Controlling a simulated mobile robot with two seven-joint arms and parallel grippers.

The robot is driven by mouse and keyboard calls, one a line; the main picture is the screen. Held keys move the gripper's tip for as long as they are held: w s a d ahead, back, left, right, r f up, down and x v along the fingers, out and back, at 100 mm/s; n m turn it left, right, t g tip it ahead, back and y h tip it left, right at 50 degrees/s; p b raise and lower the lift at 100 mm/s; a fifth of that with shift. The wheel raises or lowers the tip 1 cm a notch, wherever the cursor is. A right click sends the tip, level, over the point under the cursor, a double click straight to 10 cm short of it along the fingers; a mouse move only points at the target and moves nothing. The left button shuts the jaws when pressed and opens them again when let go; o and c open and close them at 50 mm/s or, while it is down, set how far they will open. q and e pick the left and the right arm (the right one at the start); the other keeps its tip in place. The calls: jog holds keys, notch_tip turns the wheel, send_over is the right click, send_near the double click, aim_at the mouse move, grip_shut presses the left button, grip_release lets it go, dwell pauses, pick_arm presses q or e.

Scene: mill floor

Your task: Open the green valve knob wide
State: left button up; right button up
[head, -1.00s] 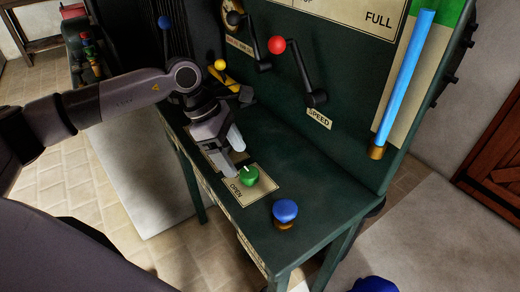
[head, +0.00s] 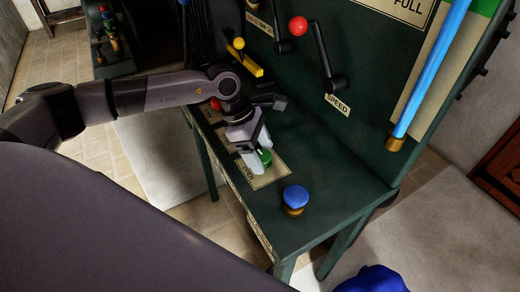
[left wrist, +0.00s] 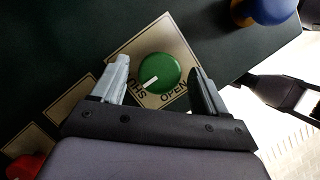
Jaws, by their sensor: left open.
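The green valve knob (head: 265,156) sits on a cream label plate (head: 272,177) on the dark green bench. My left gripper (head: 260,160) is open at the knob, with a finger on either side of it in the head view. In the left wrist view the round green knob (left wrist: 159,73) shows between and a little beyond the two fingertips (left wrist: 160,75). Its white pointer mark aims at the lower left, toward the "SHUT" lettering; "OPEN" is at the lower right. I cannot tell whether the fingers touch the knob. My right gripper is not in view.
A blue knob (head: 295,196) on a brass base stands nearer the bench's front right. A red-balled lever (head: 315,52) and a yellow-balled lever (head: 247,58) are on the upright panel behind. A red knob (left wrist: 25,167) lies at the wrist view's lower left.

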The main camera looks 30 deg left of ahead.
pick_arm(q)
jog(key=c, duration=1)
jog(key=shift+c, duration=0.2)
